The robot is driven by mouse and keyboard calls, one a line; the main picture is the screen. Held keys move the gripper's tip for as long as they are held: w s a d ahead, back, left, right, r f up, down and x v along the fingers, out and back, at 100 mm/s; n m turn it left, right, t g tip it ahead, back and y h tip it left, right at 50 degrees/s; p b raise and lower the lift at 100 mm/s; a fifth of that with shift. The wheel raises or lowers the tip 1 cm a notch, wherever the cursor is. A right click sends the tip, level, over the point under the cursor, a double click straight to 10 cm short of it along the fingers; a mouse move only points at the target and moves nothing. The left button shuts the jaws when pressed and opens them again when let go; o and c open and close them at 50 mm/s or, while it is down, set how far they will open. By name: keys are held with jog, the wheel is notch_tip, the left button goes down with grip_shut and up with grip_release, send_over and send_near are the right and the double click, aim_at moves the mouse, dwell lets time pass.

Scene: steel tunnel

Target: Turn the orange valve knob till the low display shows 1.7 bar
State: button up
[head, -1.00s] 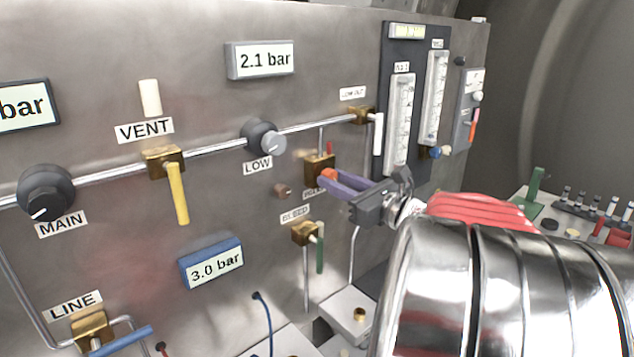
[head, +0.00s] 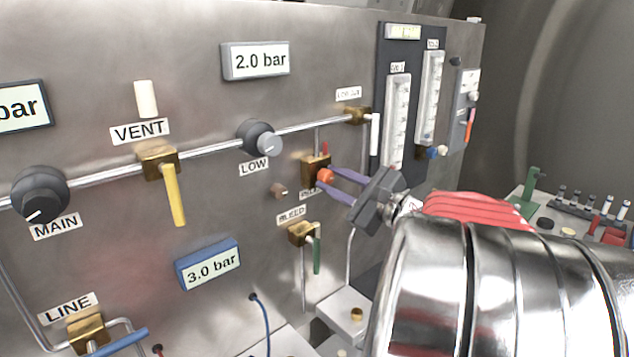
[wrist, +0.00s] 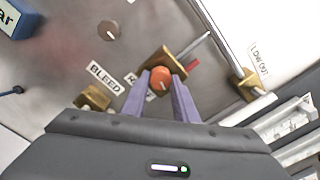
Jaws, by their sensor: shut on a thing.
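The orange valve knob (head: 325,176) sits on a brass valve body on the steel panel. The low display (head: 256,61), a grey-framed screen above the LOW knob, reads 2.0 bar.
The LOW knob (head: 260,139) is left of the orange knob. The bleed valve (head: 302,234) with a green lever is below it. The low out valve (head: 357,116) with a white lever is above right. A blue-framed display (head: 208,264) reads 3.0 bar.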

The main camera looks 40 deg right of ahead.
jog(key=shift+a, duration=0.1)
jog(key=o, duration=1.1)
jog(key=shift+c, duration=0.2)
jog(key=shift+s, duration=0.1)
jog(key=s, duration=1.3)
jog(key=shift+s+d, duration=0.25)
jog(key=shift+s, duration=0.05)
jog(key=shift+f, duration=0.1)
